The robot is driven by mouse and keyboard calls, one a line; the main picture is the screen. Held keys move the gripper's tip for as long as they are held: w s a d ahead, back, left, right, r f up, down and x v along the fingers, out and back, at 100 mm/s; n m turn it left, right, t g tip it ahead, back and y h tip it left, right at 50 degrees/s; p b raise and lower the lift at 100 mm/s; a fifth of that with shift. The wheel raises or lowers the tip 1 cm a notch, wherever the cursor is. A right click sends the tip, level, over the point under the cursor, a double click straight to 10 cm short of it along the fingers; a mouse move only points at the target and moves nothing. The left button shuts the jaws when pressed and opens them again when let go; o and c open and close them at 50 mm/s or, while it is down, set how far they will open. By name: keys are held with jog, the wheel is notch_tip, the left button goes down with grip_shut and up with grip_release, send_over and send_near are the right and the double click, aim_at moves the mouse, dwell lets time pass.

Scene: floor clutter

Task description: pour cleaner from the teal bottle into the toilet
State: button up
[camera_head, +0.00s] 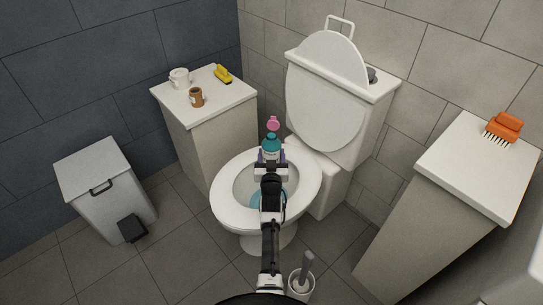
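The toilet (230,214) stands in the middle with its lid up and its bowl open. Bluish water shows low in the bowl, partly hidden by my arm. The teal bottle (271,144) is over the back part of the bowl, with a round pink part (273,124) just above it. My gripper (271,158) is at the lower part of the bottle, with a finger on each side, and appears shut on it. My wrist hides the bottle's lower end. I see no liquid leaving the bottle.
A left cabinet (205,118) carries a white mug (180,78), a brown cup (197,97) and a yellow brush (223,73). An orange brush (504,127) lies on the right cabinet (465,165). A bin (100,185) stands left; a toilet brush holder (301,284) stands in front.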

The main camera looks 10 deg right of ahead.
notch_tip(320, 180, down, 3)
jog(key=shift+r+b, duration=0.15)
jog(key=shift+b, duration=0.85)
jog(key=shift+d+r+n, duration=0.4)
jog(key=shift+d+n, duration=0.2)
jog(key=shift+s+d+r+n, duration=0.1)
jog(key=shift+d+n, duration=0.2)
jog(key=shift+n, duration=0.2)
jog(key=shift+a, duration=0.1)
jog(key=shift+d+r+n, duration=0.1)
jog(key=shift+d+n, duration=0.25)
jog(key=shift+n, duration=0.15)
jog(key=shift+d+n+p, duration=0.25)
jog(key=shift+n+p, duration=0.05)
jog(key=shift+n, duration=0.1)
